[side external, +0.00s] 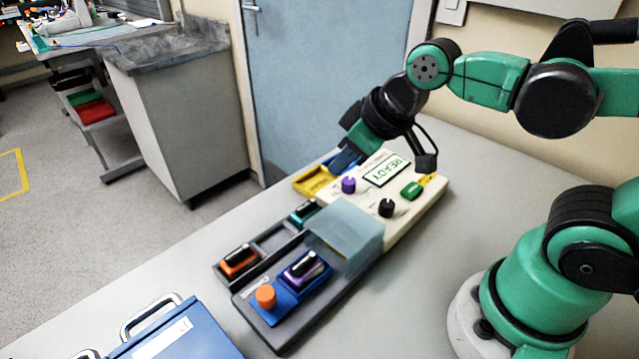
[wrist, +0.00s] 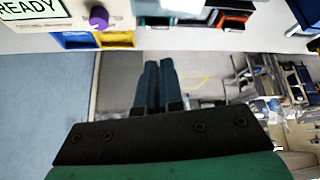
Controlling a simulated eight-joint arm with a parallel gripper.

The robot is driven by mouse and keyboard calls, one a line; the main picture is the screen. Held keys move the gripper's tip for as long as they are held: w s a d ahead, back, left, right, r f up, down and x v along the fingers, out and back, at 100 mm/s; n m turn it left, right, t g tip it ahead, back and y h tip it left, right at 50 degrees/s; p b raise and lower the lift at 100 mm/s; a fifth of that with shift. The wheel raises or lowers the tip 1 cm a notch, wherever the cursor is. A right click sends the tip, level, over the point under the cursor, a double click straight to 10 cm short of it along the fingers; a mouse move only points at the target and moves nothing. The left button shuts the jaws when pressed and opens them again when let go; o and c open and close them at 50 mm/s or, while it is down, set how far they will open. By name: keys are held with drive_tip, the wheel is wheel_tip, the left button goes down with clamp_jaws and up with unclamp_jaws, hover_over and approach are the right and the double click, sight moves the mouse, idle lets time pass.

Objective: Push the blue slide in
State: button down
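The blue slide (side external: 293,301) lies on the dark base (side external: 285,335) at the near end of the pump in the side view. It carries an orange knob (side external: 265,297) and a purple cartridge with a dark top (side external: 305,268). A translucent blue-grey cover (side external: 348,235) stands just behind the slide. My gripper (side external: 345,160) is at the far end of the pump, beside the yellow tray, well away from the slide. In the wrist view its two dark blue fingers (wrist: 159,64) lie side by side with nothing between them. The slide is not identifiable in the wrist view.
The cream pump body has a READY panel (side external: 387,171), a purple knob (side external: 348,185), a black knob (side external: 386,207) and a green part (side external: 412,190). A grey rack holds orange (side external: 239,261) and teal (side external: 303,213) cartridges. A blue case (side external: 170,333) stands at the near left.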

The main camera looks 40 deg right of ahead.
sight(303, 258)
drive_tip(key=s+a+n+g+y, duration=0.25)
drive_tip(key=a+n+g, duration=0.35)
drive_tip(key=a+n, duration=0.8)
drive_tip(key=shift+m+t, duration=0.3)
drive_tip(key=shift+m, duration=0.2)
drive_tip(key=x, duration=1)
drive_tip(key=shift+a, duration=0.45)
drive_tip(key=d, duration=0.9)
drive_tip(key=shift+r, duration=0.1)
